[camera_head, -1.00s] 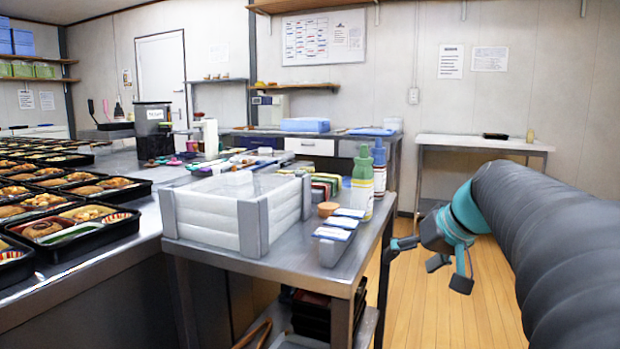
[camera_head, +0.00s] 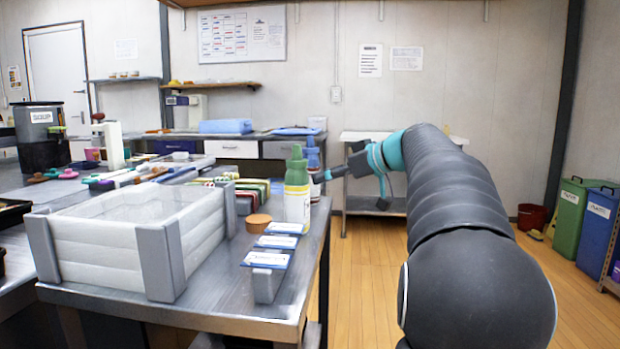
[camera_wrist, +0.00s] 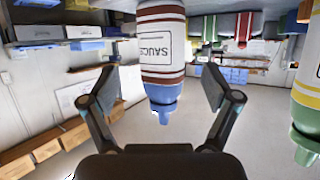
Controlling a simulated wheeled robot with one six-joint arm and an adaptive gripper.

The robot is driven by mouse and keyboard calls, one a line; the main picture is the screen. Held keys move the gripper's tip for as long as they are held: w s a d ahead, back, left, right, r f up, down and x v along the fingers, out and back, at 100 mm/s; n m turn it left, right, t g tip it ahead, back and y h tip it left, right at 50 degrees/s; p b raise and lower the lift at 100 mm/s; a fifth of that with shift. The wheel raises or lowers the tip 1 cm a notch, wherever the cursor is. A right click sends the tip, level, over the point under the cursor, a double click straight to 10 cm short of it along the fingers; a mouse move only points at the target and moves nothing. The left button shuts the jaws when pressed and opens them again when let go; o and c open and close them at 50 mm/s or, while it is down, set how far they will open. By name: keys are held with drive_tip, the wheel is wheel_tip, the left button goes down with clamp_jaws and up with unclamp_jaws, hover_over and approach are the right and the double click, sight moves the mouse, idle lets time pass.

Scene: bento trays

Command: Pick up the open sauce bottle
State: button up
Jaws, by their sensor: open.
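A sauce bottle with a blue nozzle cap, red-brown bands and a white label reading "SAUC" shows in the wrist view (camera_wrist: 163,50), which is upside down. In the head view the blue-capped bottle (camera_head: 313,157) stands at the table's right edge, partly hidden behind a green-capped bottle (camera_head: 297,190) with a yellow-and-white label. The green-capped bottle also shows at the right of the wrist view (camera_wrist: 308,100). My gripper (camera_wrist: 160,88) is open, its fingers on either side of the blue-capped bottle with gaps visible. In the head view my gripper (camera_head: 322,177) is beside the bottles.
The metal table (camera_head: 215,300) holds a white-walled crate (camera_head: 105,255), a round brown lid (camera_head: 258,223), labelled blocks (camera_head: 270,260) and a row of coloured packets. A black SOUP pot (camera_head: 42,140) stands further left.

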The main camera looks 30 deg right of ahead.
sight(311, 182)
drive_tip(key=shift+x, duration=3.2)
drive_tip(key=shift+s+f, duration=0.1)
drive_tip(key=shift+f, duration=0.05)
drive_tip(key=shift+c, duration=0.2)
drive_tip(key=c, duration=0.8)
